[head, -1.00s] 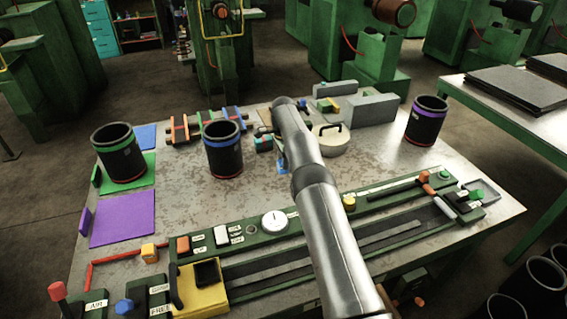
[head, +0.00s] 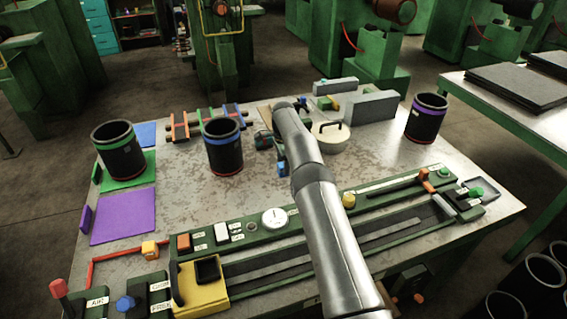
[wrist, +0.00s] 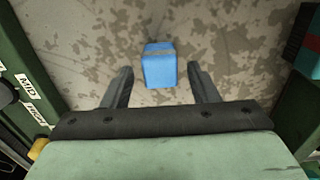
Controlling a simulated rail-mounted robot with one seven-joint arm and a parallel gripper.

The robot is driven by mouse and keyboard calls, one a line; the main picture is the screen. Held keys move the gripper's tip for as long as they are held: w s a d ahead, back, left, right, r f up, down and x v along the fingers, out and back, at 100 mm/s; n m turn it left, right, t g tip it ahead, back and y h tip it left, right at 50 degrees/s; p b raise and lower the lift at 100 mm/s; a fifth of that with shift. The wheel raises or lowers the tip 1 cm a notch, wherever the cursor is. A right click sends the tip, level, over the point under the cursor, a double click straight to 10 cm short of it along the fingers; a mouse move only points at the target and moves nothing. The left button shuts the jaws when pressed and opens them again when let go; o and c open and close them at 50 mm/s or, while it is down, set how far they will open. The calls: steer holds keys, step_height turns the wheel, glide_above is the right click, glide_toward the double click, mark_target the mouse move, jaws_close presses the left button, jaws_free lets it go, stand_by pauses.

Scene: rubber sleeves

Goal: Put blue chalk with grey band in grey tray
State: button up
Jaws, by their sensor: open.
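The blue chalk with a grey band (wrist: 160,66) lies on the worn metal tabletop in the wrist view, its grey band toward the far end. My gripper (wrist: 158,75) is open. Its two dark fingers stand one on each side of the chalk, with a gap on both sides. In the head view a blue piece (head: 282,168), seemingly this chalk, shows beside my arm; my gripper is mostly hidden behind the arm there. A small grey tray (head: 489,186) sits at the right end of the green control panel.
Black cups with green (head: 118,158), blue (head: 224,156) and purple (head: 426,124) bands stand on the table. A round lidded pot (head: 330,139) is right of my arm. The green panel (head: 350,200) runs along the front. The right middle of the table is clear.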

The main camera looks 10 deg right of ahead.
steer(key=s+r+n+p, duration=0.2)
steer(key=s+r+p, duration=0.1)
steer(key=r, duration=1)
steer(key=s+r+n+p, duration=0.2)
steer(key=s+r+p, duration=0.1)
steer(key=r, duration=0.9)
steer(key=s+r+n, duration=0.3)
steer(key=s+n, duration=0.1)
steer(key=s, duration=1)
steer(key=s+d+r+n+t, duration=0.1)
steer(key=s+r+n, duration=0.2)
steer(key=s, duration=1.2)
steer(key=shift+s+r+n, duration=0.25)
steer(key=shift+r+n, duration=0.1)
steer(key=shift+n, duration=0.15)
steer(key=shift+o, duration=0.5)
steer(key=s+f+n, duration=0.2)
steer(key=s+f, duration=0.1)
steer(key=s, duration=0.5)
steer(key=s+f+n, duration=0.1)
steer(key=s+f, duration=0.2)
steer(key=s, duration=0.5)
steer(key=shift+s+f+n, duration=0.3)
steer(key=shift+s+n, duration=0.1)
